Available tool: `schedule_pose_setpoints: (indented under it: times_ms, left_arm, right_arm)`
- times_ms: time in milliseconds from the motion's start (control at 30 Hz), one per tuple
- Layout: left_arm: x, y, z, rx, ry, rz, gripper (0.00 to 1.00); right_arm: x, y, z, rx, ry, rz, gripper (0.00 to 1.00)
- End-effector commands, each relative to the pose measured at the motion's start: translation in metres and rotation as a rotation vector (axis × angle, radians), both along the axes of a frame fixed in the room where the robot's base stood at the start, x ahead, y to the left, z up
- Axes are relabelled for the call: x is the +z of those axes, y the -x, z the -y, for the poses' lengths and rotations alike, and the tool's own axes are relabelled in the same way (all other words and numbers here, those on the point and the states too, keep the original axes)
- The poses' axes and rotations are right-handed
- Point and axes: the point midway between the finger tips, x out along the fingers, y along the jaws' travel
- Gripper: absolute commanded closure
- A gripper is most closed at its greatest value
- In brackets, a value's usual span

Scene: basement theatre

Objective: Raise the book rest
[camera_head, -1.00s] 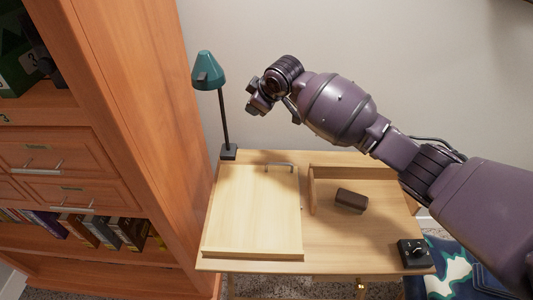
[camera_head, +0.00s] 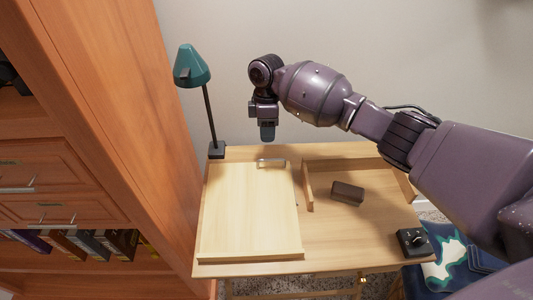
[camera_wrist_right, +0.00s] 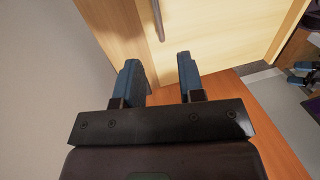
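The book rest (camera_head: 248,210) is a pale wooden panel with a ledge along its front edge. It lies flat or nearly flat on the left of the desk. A metal handle (camera_head: 270,162) is at its back edge. My right gripper (camera_head: 267,138) points down just above and behind this handle, apart from it. In the right wrist view its two blue fingers (camera_wrist_right: 160,75) are open with nothing between them. The handle (camera_wrist_right: 158,20) shows beyond the fingers, alongside the panel (camera_wrist_right: 225,22). What seems to be my left gripper (camera_wrist_right: 302,74) shows small at the right edge, its fingers apart.
A teal lamp (camera_head: 192,66) stands at the desk's back left corner, beside a tall wooden cabinet (camera_head: 110,100). A dark brown block (camera_head: 347,193) and a black box with a knob (camera_head: 413,241) lie on the desk's right. A low wooden divider (camera_head: 308,186) stands beside the panel.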

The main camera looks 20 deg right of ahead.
Motion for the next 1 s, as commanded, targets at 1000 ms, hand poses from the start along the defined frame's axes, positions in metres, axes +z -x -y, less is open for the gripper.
schedule_pose_setpoints:
  times_ms: [1000]
  left_arm:
    - [-0.015, -0.001, -0.001, -0.008, -0.004, -0.017, 0.26]
  right_arm:
    - [-0.079, 0.015, -0.004, -0.001, 0.001, 0.002, 0.78]
